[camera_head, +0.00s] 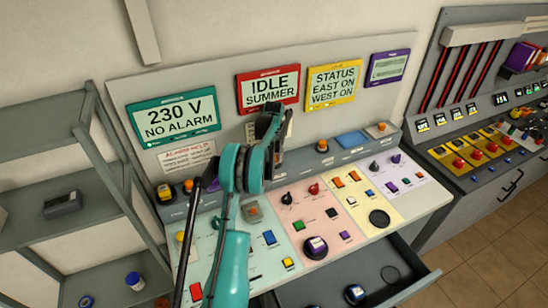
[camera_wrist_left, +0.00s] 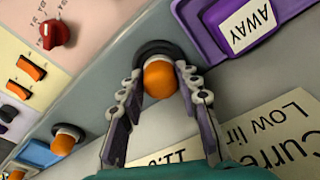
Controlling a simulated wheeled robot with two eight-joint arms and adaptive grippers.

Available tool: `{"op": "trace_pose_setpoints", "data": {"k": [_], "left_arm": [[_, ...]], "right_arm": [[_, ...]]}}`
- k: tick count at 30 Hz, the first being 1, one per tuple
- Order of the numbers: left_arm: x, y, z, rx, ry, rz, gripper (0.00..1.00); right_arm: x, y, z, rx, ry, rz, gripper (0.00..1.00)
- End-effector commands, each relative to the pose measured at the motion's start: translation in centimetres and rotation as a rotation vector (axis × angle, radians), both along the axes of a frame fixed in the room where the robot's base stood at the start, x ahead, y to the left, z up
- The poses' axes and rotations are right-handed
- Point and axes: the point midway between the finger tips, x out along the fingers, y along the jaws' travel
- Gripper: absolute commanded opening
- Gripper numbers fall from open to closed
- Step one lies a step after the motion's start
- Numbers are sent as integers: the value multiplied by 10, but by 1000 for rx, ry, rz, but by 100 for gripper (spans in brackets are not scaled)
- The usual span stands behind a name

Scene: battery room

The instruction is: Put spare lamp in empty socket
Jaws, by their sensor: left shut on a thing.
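My left gripper (camera_head: 272,122) reaches over the desk's raised back ledge. In the left wrist view its fingers (camera_wrist_left: 160,95) are closed around an orange round lamp (camera_wrist_left: 157,78). A dark ring (camera_wrist_left: 152,48) lies directly behind the lamp, at the ledge. I cannot tell whether the lamp is seated in it or just in front of it. In the head view the gripper hides this lamp. More lamps stand on the ledge, including an orange one (camera_head: 381,127) and one at left (camera_head: 188,186). My right gripper is not in view.
A purple holder marked AWAY (camera_wrist_left: 238,25) is close to the fingers. Paper labels (camera_wrist_left: 265,135) are on the back panel. The desk (camera_head: 318,212) has knobs and switches, and an open drawer (camera_head: 385,285) sticks out in front. Grey shelves (camera_head: 50,165) stand at left.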

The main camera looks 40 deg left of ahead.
Motion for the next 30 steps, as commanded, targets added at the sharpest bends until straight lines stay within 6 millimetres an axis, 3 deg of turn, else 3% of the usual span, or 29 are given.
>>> {"op": "trace_pose_setpoints", "data": {"k": [9, 10, 12, 30], "left_arm": [[0, 0, -12, -1, 1, 0, 4], [0, -1, -12, -1, 2, 0, 35], [-1, -1, -12, -2, 3, 0, 54], [0, 0, -7, 0, 0, 0, 54]], "right_arm": [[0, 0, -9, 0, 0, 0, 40], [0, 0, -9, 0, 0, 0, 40], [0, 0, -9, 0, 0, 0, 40], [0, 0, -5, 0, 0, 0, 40]]}}
